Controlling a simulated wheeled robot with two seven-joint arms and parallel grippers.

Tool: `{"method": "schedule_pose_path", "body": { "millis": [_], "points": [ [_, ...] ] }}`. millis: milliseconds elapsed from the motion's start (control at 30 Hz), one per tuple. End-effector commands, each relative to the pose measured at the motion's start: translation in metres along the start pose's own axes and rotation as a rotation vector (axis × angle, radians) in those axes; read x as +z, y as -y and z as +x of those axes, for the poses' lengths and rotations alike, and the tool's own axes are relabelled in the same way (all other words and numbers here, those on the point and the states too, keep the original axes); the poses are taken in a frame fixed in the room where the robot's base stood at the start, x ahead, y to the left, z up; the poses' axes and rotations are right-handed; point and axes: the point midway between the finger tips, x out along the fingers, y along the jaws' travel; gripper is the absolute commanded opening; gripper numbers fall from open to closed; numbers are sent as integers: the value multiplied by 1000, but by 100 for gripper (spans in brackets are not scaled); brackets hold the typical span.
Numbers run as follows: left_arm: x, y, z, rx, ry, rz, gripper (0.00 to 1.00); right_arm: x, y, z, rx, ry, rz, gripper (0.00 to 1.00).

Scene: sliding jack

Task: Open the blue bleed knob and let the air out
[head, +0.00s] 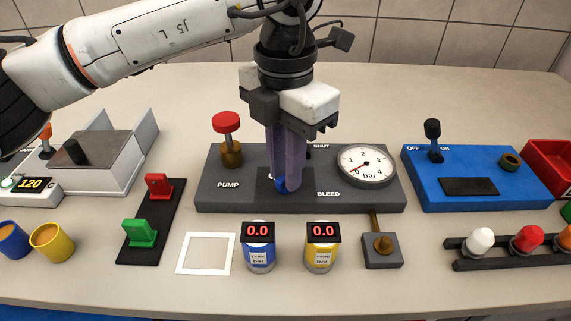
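The blue bleed knob (281,185) sits on the dark pump block (222,201), mostly hidden by my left gripper (286,183). The gripper points straight down with its fingertips at the knob. The fingers overlap in this view, so I cannot tell whether they are closed on it. The labels PUMP, SHUT and BLEED show on the block. The round gauge (366,165) on the block has a red needle pointing to the lower left, near the low end. The red pump button (227,123) stands at the block's left. My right gripper is not in view.
A blue can (258,258) and a yellow can (322,259), both reading 0.0, stand in front. A white square frame (206,254) lies left of them. A blue switch box (478,188) is right; a grey machine (95,155) is left. The back of the table is clear.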

Motion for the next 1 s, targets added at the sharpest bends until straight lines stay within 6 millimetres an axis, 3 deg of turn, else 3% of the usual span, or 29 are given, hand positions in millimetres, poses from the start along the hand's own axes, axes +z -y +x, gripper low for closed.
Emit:
{"method": "schedule_pose_path", "body": {
  "millis": [433, 800, 1000],
  "points": [
    [0, 0, -6, 0, 1, -3, 29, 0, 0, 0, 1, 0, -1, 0],
    [1, 0, -74, 2, 2, -2, 29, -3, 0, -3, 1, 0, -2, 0],
    [0, 0, -98, 1, 1, -3, 29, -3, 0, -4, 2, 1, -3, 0]
  ]
}}
